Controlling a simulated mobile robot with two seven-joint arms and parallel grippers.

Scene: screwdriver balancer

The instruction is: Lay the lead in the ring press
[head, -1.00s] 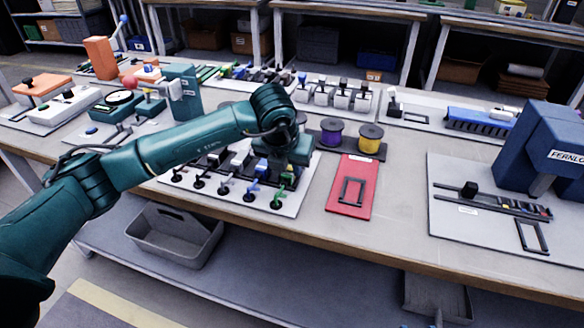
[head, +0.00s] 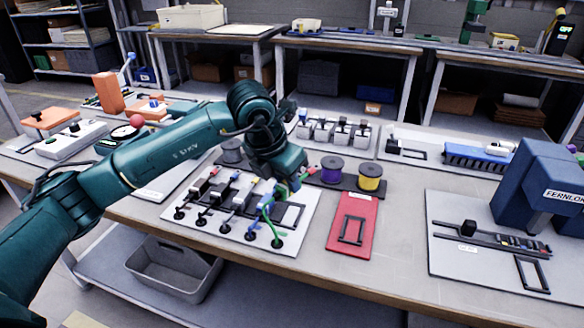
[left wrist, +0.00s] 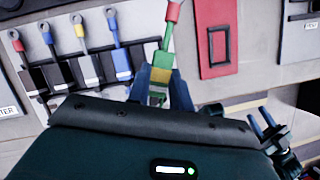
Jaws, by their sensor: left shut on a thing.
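My left gripper (head: 292,182) is shut on a lead above the right part of a white board. In the left wrist view the lead (left wrist: 163,66) has green and yellow parts and a red end, between the blue fingertips (left wrist: 160,84). A dark two-pronged shape at the right of the left wrist view may be my right gripper (left wrist: 268,130). A blue press marked FERNLOK (head: 540,185) stands at the right. I cannot tell whether this is the ring press.
The white board (head: 180,240) holds several other leads. A red plate (head: 338,240) with a black frame lies right of it. Purple (head: 331,169) and yellow (head: 370,177) spools stand behind. Bare table (head: 402,215) separates the red plate from the press board (head: 455,262).

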